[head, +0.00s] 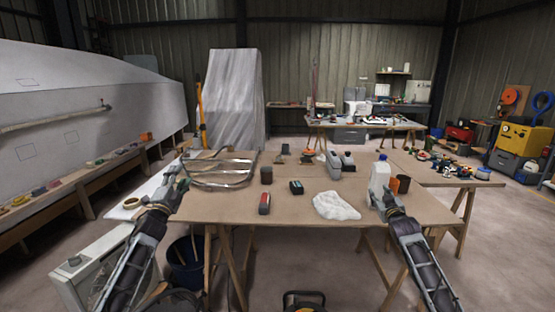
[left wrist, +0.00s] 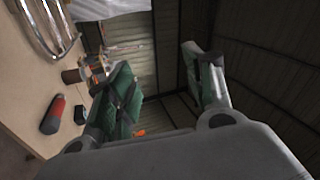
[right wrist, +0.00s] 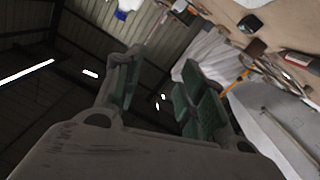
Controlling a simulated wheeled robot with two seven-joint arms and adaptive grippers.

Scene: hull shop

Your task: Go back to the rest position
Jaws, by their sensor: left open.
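My left gripper (head: 176,180) is open and empty at the left edge of the wooden table (head: 225,208). In the left wrist view its two green-padded fingers (left wrist: 165,85) stand apart with nothing between them.
The table holds a white crumpled cloth (head: 336,206), a red and black tool (head: 264,203), a small dark box (head: 296,187), a brown cup (head: 266,174) and bent metal tubing (head: 218,183). A dark bucket (head: 186,262) stands below at left.

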